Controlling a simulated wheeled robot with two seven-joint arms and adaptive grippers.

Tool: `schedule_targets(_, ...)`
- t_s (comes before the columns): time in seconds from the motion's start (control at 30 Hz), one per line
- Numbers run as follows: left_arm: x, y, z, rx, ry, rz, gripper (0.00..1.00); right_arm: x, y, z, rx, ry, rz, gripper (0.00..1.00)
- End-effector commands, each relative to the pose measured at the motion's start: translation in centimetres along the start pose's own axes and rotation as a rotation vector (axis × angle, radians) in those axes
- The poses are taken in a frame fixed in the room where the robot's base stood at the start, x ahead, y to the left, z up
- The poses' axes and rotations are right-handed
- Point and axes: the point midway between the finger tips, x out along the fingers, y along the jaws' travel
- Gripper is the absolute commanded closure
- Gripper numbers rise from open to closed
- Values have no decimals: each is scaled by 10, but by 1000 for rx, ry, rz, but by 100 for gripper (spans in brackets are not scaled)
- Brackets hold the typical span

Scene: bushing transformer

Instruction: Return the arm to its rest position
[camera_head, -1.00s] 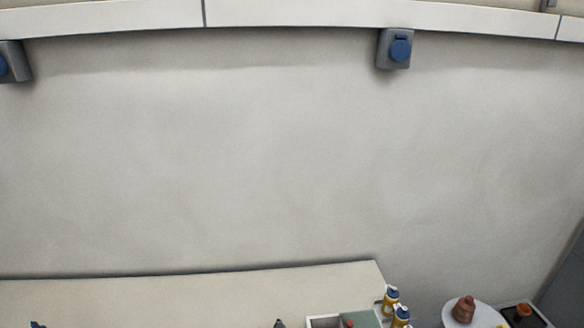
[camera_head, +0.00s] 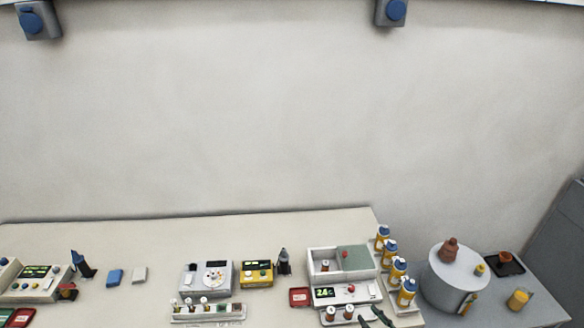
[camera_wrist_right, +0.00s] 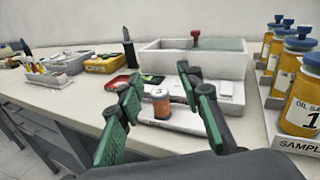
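My right gripper (camera_head: 374,315) shows at the bottom edge of the head view, in front of the white instrument with the open tray. In the right wrist view the same gripper (camera_wrist_right: 160,88) has its two green-padded fingers spread apart, with nothing held between them. A small orange-labelled vial (camera_wrist_right: 161,103) stands on the bench unit beyond the fingers and appears in the gap between them. Most of my right arm is out of the head view. My left gripper is in neither view.
The white tray instrument (camera_head: 324,263) sits at the bench's right end. Several yellow, blue-capped sample bottles (camera_head: 398,268) stand beside it. A round grey drum (camera_head: 449,285) stands farther right. A vial rack (camera_head: 208,311) and meters line the bench. Its back strip (camera_head: 200,233) is clear.

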Motion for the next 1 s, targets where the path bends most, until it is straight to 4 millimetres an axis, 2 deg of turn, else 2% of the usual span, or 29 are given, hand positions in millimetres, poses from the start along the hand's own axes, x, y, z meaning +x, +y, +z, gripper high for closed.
schedule_targets(0.23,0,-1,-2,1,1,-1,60,-8,38,-9,-301,61,114,66)
schedule_targets(0.47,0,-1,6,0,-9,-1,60,-33,78,-31,-734,150,283,66)
schedule_targets(0.57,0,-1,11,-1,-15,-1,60,-53,95,-45,-988,201,396,66)
schedule_targets(0.7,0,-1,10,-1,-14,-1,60,-102,112,-70,-1442,299,645,66)
schedule_targets(0.8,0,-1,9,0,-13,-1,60,-140,110,-82,-1702,362,834,66)
schedule_targets(1.0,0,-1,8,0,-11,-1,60,-198,99,-87,-1986,444,1129,66)
